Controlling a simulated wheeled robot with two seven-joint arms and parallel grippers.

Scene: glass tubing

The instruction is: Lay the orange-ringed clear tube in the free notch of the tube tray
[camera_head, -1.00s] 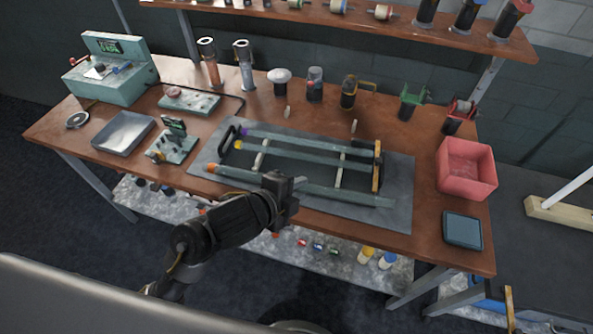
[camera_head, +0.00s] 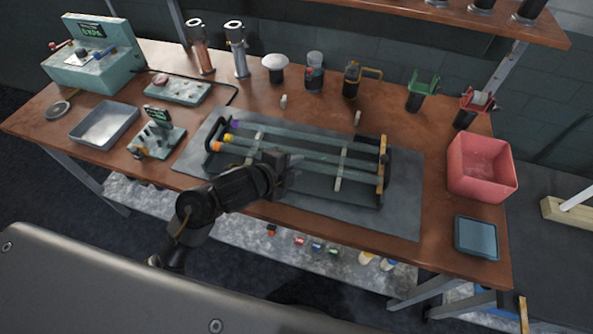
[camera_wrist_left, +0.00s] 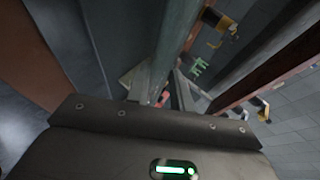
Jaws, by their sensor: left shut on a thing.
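The orange-ringed clear tube (camera_head: 238,155) lies lengthwise along the near side of the tube tray (camera_head: 381,178), its orange ring at the left end. My left gripper (camera_head: 284,166) is shut on it around mid-length and hides part of it. The tube also shows in the left wrist view (camera_wrist_left: 176,45), running away from the jaws. A yellow-ringed tube (camera_head: 300,152) and a purple-ringed tube (camera_head: 300,135) lie behind it, roughly parallel. I cannot tell whether the held tube touches the notch or hovers just above it. My right gripper is not in view.
The tray stands on a grey mat (camera_head: 400,212) on the wooden bench. A red bin (camera_head: 481,168) and a blue-grey box (camera_head: 477,237) are at the right. A metal tray (camera_head: 104,124) and small devices are at the left. Bottles and holders line the back.

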